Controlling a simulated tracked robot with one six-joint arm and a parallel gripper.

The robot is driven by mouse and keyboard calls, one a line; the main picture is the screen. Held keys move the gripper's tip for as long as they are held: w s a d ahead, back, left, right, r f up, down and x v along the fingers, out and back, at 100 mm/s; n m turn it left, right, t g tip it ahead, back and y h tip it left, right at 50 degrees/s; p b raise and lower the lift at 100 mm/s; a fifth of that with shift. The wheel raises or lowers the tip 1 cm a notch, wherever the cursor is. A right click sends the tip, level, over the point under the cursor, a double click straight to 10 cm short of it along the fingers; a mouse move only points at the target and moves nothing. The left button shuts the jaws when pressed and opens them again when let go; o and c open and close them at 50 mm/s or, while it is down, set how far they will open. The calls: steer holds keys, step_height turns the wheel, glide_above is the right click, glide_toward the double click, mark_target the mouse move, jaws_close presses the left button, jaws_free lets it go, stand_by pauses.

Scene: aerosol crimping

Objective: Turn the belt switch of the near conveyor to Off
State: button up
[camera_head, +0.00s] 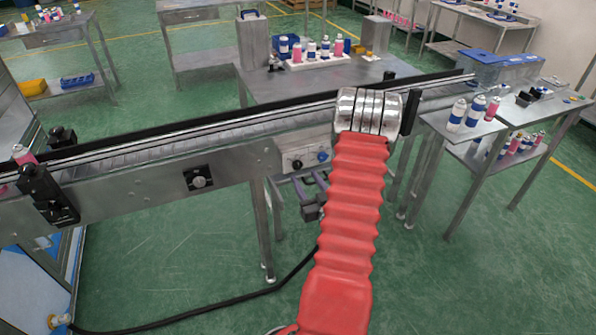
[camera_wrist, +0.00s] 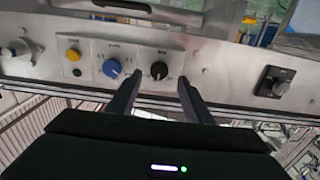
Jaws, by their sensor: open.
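The near conveyor (camera_head: 110,175) runs across the head view. On its side is a light control panel (camera_head: 283,150) with a black knob (camera_head: 297,163) and a blue knob (camera_head: 322,156). In the wrist view the panel shows a yellow button (camera_wrist: 72,55), the blue knob (camera_wrist: 112,68) and the black knob (camera_wrist: 158,71). My gripper (camera_wrist: 160,76) is open, its two fingers pointing at the panel. The black knob appears in the gap between the fingertips; contact cannot be made out. The labels and knob settings are too small to read.
A separate black rotary switch (camera_head: 198,178) is on the conveyor side; it also shows in the wrist view (camera_wrist: 272,82). Black brackets (camera_head: 48,195) stick out at the left. A table with cans (camera_head: 465,125) stands at the right.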

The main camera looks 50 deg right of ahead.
mark_target(297, 168)
steer(key=x, duration=0.6)
steer(key=shift+c, duration=0.5)
steer(key=c, duration=0.9)
steer(key=shift+a, duration=0.35)
steer(key=shift+c, duration=0.3)
steer(key=shift+d, duration=0.15)
